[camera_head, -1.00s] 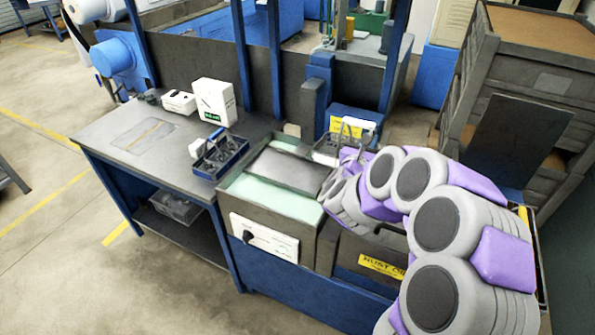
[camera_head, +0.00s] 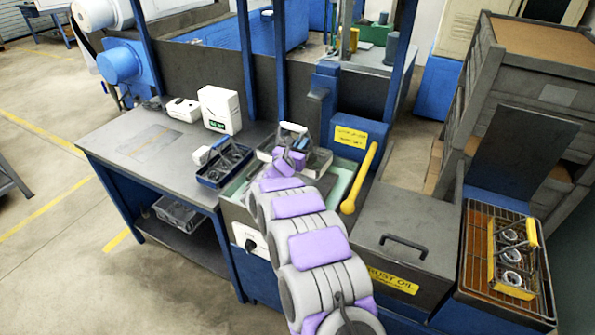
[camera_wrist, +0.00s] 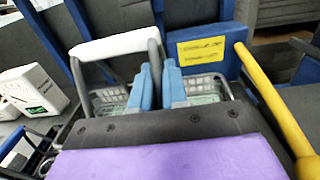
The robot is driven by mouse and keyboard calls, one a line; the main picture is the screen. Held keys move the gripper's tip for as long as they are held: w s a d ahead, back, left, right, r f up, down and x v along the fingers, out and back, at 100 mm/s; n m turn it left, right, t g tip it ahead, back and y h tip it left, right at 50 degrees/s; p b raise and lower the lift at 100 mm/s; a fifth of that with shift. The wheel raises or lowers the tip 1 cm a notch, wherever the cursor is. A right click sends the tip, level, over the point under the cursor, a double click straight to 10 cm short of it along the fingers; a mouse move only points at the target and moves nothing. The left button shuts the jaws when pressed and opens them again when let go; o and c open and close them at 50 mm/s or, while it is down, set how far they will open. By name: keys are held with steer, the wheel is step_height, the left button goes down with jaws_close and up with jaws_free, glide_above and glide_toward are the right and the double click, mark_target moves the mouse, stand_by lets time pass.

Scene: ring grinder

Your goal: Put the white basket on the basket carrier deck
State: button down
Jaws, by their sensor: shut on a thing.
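The white basket (camera_head: 319,161) is a light grey mesh basket with a white handle bar on grey posts. It is over the green basin (camera_head: 345,176), partly hidden by my arm. The wrist view shows its white handle (camera_wrist: 110,46) and mesh on both sides of the fingers. My gripper (camera_wrist: 163,82) has its blue fingers close together at the basket, shut on it; the exact grip point is unclear. It also shows in the head view (camera_head: 290,158). I cannot tell whether the basket touches what is below. The carrier deck is not clearly identifiable; my arm hides much of the basin.
A blue basket (camera_head: 224,170) of parts and a white box (camera_head: 219,110) stand on the bench at left. A yellow lever (camera_head: 359,180) rises right of the basin. A rust oil tank (camera_head: 408,235) and a yellow basket (camera_head: 515,260) on a wire rack are at right.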

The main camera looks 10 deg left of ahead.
steer(key=f, duration=0.5)
steer(key=shift+a+f+b, duration=0.1)
steer(key=shift+a+b, duration=0.1)
steer(key=shift+b, duration=0.2)
step_height(320, 180, down, 3)
steer(key=shift+d+f+b, duration=0.1)
steer(key=shift+d+b, duration=0.05)
steer(key=shift+b, duration=0.15)
steer(key=c, duration=1.1)
jaws_free()
steer(key=shift+c, duration=0.2)
steer(key=p+v, duration=0.1)
steer(key=v, duration=1.1)
